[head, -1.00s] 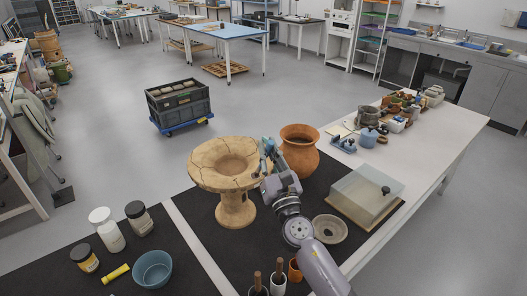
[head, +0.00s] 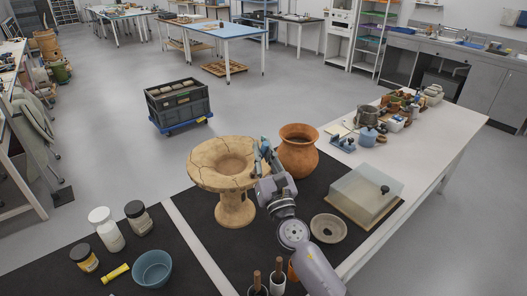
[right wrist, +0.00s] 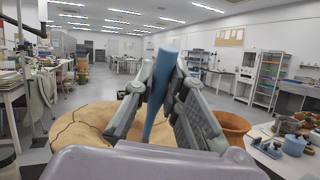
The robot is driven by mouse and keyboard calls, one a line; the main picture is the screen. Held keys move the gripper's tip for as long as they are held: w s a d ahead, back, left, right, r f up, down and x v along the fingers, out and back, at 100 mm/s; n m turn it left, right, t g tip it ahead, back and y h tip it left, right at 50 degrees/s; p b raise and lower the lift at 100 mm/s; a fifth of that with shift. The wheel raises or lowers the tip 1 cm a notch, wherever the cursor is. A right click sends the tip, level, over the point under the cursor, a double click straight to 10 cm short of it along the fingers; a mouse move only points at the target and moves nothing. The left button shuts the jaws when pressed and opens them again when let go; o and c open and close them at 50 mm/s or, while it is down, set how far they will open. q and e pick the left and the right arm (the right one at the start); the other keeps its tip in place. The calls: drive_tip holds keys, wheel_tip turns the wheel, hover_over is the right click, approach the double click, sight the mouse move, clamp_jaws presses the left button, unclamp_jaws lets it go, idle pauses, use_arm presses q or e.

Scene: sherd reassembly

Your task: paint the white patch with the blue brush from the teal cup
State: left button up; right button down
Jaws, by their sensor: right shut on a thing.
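My right gripper (head: 265,158) is shut on the blue brush (right wrist: 160,88) at the right side of the cracked tan pedestal bowl (head: 212,178). In the right wrist view the brush stands nearly upright between the two fingers, and the cracked rim (right wrist: 78,128) shows behind them. Brush tip contact with the bowl cannot be told. I cannot make out a white patch; the gripper covers part of the rim. No cup is clearly teal; an open blue-teal bowl (head: 152,268) stands at the front left. My left gripper is not in view.
A terracotta pot (head: 299,152) stands close right of the gripper. A clear-lidded box (head: 362,195) and a shallow grey dish (head: 328,228) lie further right.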

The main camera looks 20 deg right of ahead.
drive_tip(key=shift+r+p, duration=2.85)
drive_tip(key=shift+r, duration=0.15)
drive_tip(key=d+r+p, duration=0.1)
drive_tip(key=d+r, duration=0.1)
drive_tip(key=d, duration=0.5)
